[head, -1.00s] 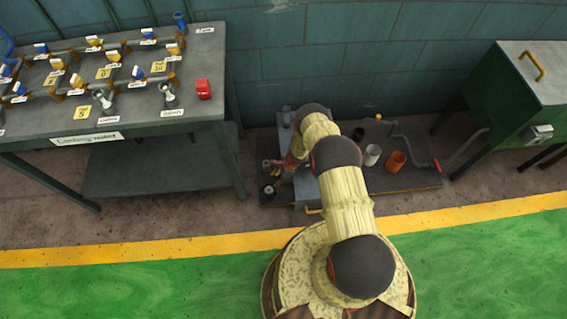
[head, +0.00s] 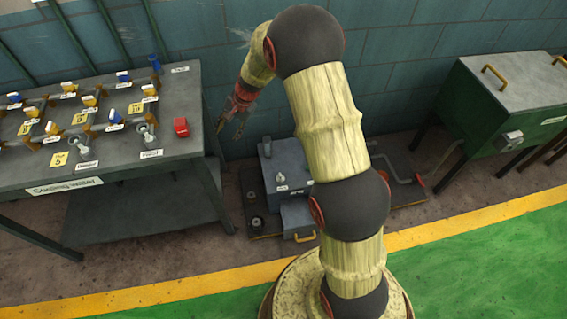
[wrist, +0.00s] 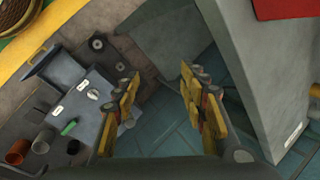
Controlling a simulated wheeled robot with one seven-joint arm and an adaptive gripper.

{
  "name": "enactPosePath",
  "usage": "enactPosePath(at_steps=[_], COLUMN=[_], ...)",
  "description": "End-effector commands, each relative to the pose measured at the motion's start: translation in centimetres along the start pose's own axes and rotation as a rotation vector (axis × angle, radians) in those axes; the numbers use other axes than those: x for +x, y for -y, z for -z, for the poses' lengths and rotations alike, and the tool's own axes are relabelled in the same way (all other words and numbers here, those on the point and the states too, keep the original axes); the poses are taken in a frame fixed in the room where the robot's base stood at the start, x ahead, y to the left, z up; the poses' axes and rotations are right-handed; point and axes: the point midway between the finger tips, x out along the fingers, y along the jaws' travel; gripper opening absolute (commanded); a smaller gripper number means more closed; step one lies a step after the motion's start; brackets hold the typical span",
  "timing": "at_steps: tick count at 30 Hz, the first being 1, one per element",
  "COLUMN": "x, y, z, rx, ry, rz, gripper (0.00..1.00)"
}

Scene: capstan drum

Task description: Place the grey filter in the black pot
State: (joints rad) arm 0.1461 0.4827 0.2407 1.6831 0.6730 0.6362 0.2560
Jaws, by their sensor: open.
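My gripper (head: 232,128) is raised left of the grey box, near the table's right end. In the wrist view its jaws (wrist: 160,82) are open with nothing between them. A black pot (wrist: 73,147) shows at the lower left of the wrist view, partly cut by my gripper, beside a pale grey pot (wrist: 42,141) and an orange pot (wrist: 18,150). I cannot pick out the grey filter with certainty. Two dark round parts (wrist: 97,44) (wrist: 102,61) sit on the platform beside the box.
The grey box (head: 285,165) has a knob on top and a drawer with a yellow handle (head: 304,237) in front. A valve table (head: 100,160) with a red block (head: 181,126) stands left. A green cabinet (head: 500,105) stands right. A wall is close behind.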

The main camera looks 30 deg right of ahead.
Motion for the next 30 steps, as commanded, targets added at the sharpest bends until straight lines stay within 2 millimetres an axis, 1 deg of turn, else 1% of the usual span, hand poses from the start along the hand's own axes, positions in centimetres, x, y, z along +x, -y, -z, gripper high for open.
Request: enactPosePath(at_steps=[1, 3, 5, 6, 8, 9, 11, 12, 14, 15, 18, 20, 24, 27, 30], x=[-2.8, -6.0, -8.7, -10.4, -12.9, -14.5, -16.8, -18.3, -20.4, -21.7, -24.8, -26.4, -29.7, -31.5, -32.8], y=[0.7, 0.9, 1.0, 0.9, 0.6, 0.3, -0.2, -0.7, -1.5, -2.1, -4.0, -5.2, -8.6, -11.3, -13.9], z=[-1.3, -3.0, -4.6, -5.7, -7.3, -8.4, -10.0, -11.1, -12.7, -13.8, -16.3, -17.8, -21.0, -23.0, -24.6], rx=[-0.051, -0.12, -0.179, -0.219, -0.276, -0.315, -0.372, -0.408, -0.464, -0.501, -0.587, -0.639, -0.755, -0.832, -0.899], ry=[-0.013, -0.026, -0.039, -0.049, -0.063, -0.073, -0.09, -0.1, -0.118, -0.131, -0.163, -0.184, -0.236, -0.275, -0.312], rz=[0.004, 0.001, -0.003, -0.006, -0.011, -0.016, -0.022, -0.028, -0.037, -0.043, -0.06, -0.072, -0.104, -0.13, -0.156], gripper=[0.42, 0.42, 0.42, 0.42, 0.42, 0.42, 0.42, 0.42, 0.42, 0.42, 0.42, 0.42, 0.42, 0.42, 0.42])
